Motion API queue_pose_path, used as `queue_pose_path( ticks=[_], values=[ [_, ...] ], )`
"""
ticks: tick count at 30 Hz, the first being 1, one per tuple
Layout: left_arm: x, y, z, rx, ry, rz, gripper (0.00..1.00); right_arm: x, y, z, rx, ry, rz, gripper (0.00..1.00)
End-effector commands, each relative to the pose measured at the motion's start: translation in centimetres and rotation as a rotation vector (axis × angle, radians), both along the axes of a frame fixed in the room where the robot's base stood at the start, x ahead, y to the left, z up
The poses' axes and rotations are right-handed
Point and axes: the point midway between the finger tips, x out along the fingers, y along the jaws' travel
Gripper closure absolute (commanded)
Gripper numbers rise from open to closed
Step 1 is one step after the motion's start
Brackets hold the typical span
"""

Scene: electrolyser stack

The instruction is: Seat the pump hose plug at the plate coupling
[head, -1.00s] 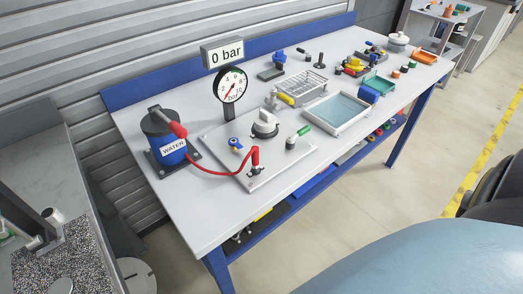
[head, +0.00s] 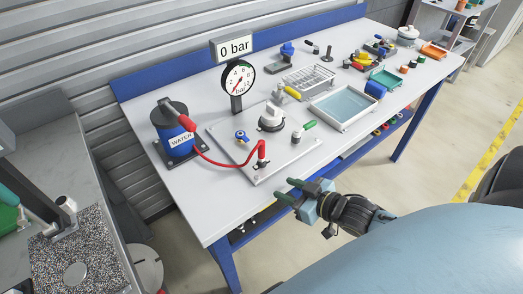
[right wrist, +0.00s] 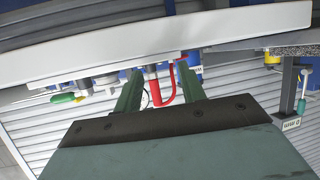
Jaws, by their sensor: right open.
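The red hose plug (head: 262,151) stands upright over the plate coupling (head: 260,166) at the near edge of the grey plate (head: 285,162). I cannot tell how deep it sits. Its red hose (head: 217,163) curves left to the blue WATER pump (head: 174,133). My right gripper (head: 287,190) is open and empty off the table's front edge, below and right of the plug, pointing toward it. In the right wrist view the plug (right wrist: 153,90) appears beyond and between the open fingers (right wrist: 158,82), apart from them. My left gripper is not in view.
A gauge (head: 238,77) under a "0 bar" display (head: 234,48) stands behind the plate. A white knob (head: 272,117), a blue valve (head: 241,136) and a green-handled valve (head: 304,128) are near the plug. A water tray (head: 344,107) stands to the right. The table front is clear.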

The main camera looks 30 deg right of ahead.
Motion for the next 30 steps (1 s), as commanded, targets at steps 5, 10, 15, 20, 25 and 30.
queue_pose_path(
  ticks=[5,10,15,20,25,30],
  values=[
    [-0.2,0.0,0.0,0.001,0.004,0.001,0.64,0.7,-2.2,1.4,0.051,-0.131,0.063,0.60],
    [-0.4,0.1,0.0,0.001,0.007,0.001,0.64,0.9,-4.6,3.5,0.117,-0.267,0.142,0.60],
    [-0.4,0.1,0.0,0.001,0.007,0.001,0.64,0.8,-5.7,5.0,0.157,-0.338,0.188,0.60],
    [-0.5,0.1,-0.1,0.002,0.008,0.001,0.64,2.0,-5.3,5.3,0.166,-0.355,0.197,0.60],
    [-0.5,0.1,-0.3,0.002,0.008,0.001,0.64,4.7,-3.9,5.4,0.165,-0.357,0.197,0.60],
    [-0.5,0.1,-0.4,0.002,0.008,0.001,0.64,6.9,-2.7,5.3,0.166,-0.354,0.196,0.60]
  ],
)
